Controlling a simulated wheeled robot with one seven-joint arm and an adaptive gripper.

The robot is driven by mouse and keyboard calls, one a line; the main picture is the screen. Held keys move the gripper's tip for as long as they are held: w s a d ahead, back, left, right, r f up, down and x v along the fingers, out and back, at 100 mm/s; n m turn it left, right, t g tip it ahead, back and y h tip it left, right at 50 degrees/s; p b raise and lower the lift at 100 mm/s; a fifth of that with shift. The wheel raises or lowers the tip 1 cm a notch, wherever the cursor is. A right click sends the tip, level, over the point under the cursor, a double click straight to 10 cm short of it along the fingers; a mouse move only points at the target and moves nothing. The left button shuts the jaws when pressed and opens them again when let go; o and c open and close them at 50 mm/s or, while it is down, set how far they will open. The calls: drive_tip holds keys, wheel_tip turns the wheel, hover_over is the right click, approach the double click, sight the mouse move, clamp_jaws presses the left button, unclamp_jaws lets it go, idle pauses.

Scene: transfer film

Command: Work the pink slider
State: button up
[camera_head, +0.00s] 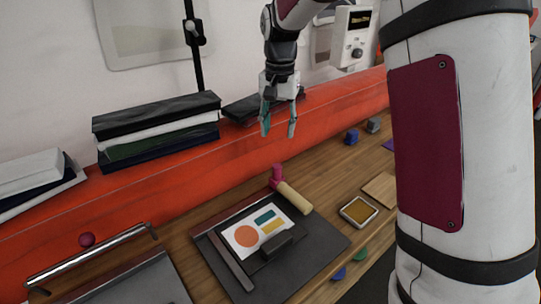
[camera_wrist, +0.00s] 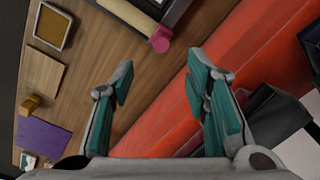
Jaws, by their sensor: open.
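A pink piece (camera_head: 277,173) stands at the end of a cream roller (camera_head: 293,198), at the upper right corner of a dark board (camera_head: 324,238). Its round pink end also shows at the top of the wrist view (camera_wrist: 160,41). A darker pink knob (camera_head: 87,239) sits by a metal bar (camera_head: 95,254) at the lower left. I cannot tell which of the two is the slider. My gripper (camera_head: 278,132) is open and empty, above the pink piece and apart from it. Its spread fingers also show in the wrist view (camera_wrist: 160,72).
A red-orange ledge (camera_head: 200,168) runs along the back, with stacked books (camera_head: 157,128) on it. A card with coloured shapes (camera_head: 246,240) lies on the board. A small tray (camera_head: 358,211) and several small blocks stand on the wooden table (camera_head: 325,180). My arm hides the right side.

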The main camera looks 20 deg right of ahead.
sight(277, 167)
drive_tip(key=f, duration=0.5)
drive_tip(key=f+p, duration=0.1)
drive_tip(key=f, duration=0.4)
drive_tip(key=w+f, duration=0.1)
drive_tip(key=f, duration=0.4)
drive_tip(key=shift+d, duration=0.1)
drive_tip(key=shift+r, duration=0.1)
clamp_jaws()
